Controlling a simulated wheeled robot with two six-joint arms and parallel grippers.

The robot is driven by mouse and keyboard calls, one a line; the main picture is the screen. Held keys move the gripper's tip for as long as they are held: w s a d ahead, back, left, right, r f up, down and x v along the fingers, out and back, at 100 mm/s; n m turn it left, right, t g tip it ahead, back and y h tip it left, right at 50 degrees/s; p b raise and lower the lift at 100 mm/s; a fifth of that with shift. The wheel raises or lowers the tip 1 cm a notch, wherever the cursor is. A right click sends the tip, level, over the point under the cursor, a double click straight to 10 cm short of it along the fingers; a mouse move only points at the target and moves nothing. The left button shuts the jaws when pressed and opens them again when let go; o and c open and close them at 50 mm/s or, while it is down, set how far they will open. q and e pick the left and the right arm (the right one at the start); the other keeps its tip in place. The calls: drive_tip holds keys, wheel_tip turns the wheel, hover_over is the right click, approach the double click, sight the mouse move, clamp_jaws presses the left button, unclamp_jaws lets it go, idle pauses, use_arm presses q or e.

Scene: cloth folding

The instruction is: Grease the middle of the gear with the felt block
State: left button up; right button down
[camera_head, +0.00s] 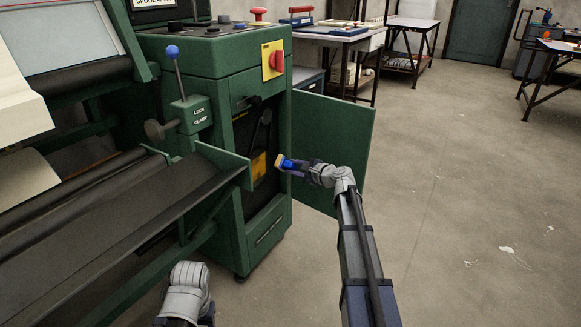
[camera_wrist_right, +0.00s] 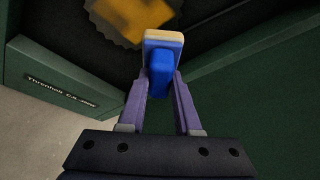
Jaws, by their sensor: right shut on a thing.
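The felt block (camera_head: 284,162) has a blue grip and a pale, cream-coloured pad. My right gripper (camera_head: 290,164) is shut on its blue part, in front of the machine's open cabinet. In the right wrist view the block (camera_wrist_right: 163,60) sits between the two purple fingers of the gripper (camera_wrist_right: 161,85), pad facing away. In the head view yellow (camera_head: 259,166) shows inside the dark cabinet. My left arm shows at the bottom, its gripper out of sight.
The green machine (camera_head: 215,70) has an open cabinet door (camera_head: 335,145) to the right of the opening, close to my right arm. A tray-like ledge (camera_head: 120,205) juts out at left.

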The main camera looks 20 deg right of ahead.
sight(295, 169)
drive_tip(key=shift+s+d, duration=0.95)
drive_tip(key=shift+s, duration=0.25)
drive_tip(key=shift+s, duration=0.1)
